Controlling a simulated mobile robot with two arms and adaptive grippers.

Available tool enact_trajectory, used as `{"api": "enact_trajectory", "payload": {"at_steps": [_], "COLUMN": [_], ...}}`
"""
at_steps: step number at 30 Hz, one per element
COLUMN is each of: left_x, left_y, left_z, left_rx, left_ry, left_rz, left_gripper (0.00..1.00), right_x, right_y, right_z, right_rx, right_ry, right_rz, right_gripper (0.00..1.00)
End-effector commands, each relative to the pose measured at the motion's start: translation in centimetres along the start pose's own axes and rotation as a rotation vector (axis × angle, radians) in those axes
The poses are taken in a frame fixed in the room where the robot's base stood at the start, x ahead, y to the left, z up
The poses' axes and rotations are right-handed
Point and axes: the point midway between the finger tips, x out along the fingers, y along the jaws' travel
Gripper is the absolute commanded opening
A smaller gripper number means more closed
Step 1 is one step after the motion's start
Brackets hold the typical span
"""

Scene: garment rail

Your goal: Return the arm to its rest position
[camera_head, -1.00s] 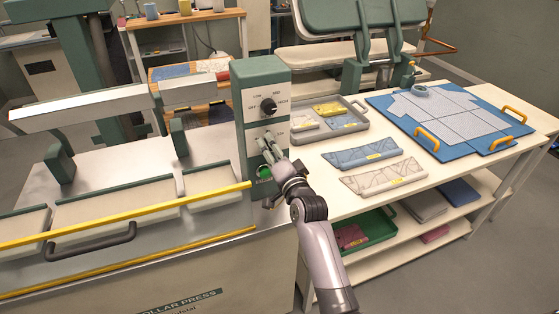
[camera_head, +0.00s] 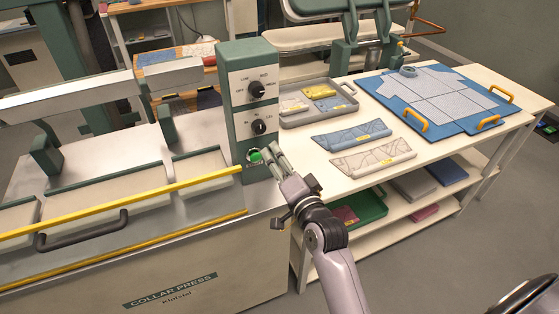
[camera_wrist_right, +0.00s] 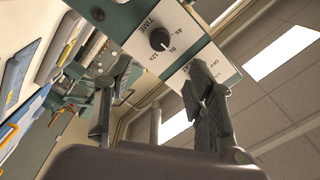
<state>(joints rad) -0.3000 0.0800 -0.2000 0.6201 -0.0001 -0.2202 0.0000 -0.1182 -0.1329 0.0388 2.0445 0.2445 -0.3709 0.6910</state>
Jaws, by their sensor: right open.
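My right gripper (camera_head: 266,158) is open and empty in the head view. Its fingertips are by the green button (camera_head: 255,157) low on the control box of the collar press; whether they touch it I cannot tell. The control box (camera_head: 234,100) carries two dark knobs on white panels. In the right wrist view, the two fingers of my right gripper (camera_wrist_right: 160,100) stand apart with nothing between them. The time knob (camera_wrist_right: 160,39) on its panel shows beyond the fingers. My left gripper is not in view.
The collar press (camera_head: 230,278) with its yellow bar fills the left. The white table (camera_head: 297,165) at the right holds folded garments, a grey tray (camera_head: 303,120) and a blue board (camera_head: 451,122). A shelf with a green bin (camera_head: 371,208) is underneath.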

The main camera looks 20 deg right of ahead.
Motion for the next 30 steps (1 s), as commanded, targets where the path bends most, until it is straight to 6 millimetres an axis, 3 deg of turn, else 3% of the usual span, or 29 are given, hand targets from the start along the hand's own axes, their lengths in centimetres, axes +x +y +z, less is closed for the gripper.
{"api": "enact_trajectory", "payload": {"at_steps": [8,11,14,20,26,30], "left_x": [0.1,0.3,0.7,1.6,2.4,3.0], "left_y": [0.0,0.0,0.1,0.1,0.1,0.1], "left_z": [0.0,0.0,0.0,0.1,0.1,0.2], "left_rx": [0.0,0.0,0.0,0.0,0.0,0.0], "left_ry": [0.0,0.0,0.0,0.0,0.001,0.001], "left_rz": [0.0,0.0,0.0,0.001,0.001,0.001], "left_gripper": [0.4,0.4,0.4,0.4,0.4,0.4], "right_x": [0.1,0.2,0.2,-2.4,-8.8,-15.3], "right_y": [0.3,2.4,6.7,18.6,30.2,37.7], "right_z": [0.2,1.9,5.3,14.4,22.3,26.6], "right_rx": [-0.004,-0.03,-0.09,-0.271,-0.456,-0.582], "right_ry": [-0.005,-0.035,-0.101,-0.302,-0.529,-0.701], "right_rz": [0.005,0.038,0.106,0.273,0.413,0.493], "right_gripper": [0.5,0.5,0.5,0.5,0.5,0.5]}}
